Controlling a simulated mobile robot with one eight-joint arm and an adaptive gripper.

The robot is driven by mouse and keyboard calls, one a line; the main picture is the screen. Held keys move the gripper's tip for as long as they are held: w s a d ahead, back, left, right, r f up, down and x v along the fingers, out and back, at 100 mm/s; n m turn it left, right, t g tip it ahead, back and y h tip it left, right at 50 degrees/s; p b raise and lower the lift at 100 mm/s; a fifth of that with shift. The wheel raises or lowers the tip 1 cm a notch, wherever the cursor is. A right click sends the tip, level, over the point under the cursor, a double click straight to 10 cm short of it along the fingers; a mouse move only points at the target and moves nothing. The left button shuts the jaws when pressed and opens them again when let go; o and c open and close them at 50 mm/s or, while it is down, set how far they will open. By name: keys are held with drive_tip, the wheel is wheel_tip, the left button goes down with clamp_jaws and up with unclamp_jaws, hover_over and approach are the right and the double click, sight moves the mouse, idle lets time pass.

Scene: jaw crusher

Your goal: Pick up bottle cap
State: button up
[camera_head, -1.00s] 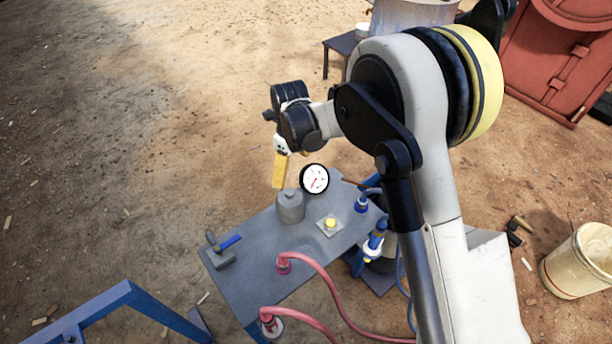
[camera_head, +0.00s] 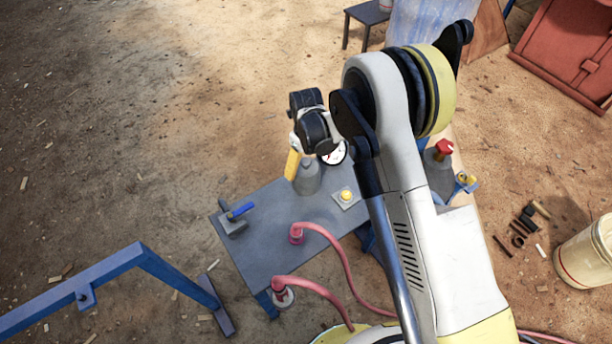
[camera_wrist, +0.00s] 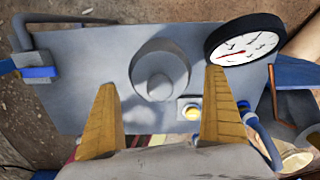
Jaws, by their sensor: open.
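A grey bottle-shaped vessel (camera_head: 308,180) with a narrower top stands on the grey metal table (camera_head: 262,235). In the wrist view the vessel (camera_wrist: 143,62) shows from above, with a small rounded grey top piece (camera_wrist: 160,86) in its middle; I take this piece for the cap, but cannot be sure. In the wrist view the top piece lies between the fingertips, apart from both. In the head view my gripper (camera_head: 292,163) is at the vessel's upper left, partly hidden by my wrist.
A round dial gauge (camera_wrist: 244,40) stands close by the right finger. A yellow button on a plate (camera_head: 346,195) is right of the vessel. A blue-handled valve (camera_head: 236,213) sits at the table's left end. Pink hoses (camera_head: 338,250) rise from the table's front.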

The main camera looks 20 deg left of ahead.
drive_tip(key=shift+f, duration=0.5)
drive_tip(key=shift+r, duration=0.1)
drive_tip(key=c, duration=1.6)
drive_tip(key=shift+r, duration=0.1)
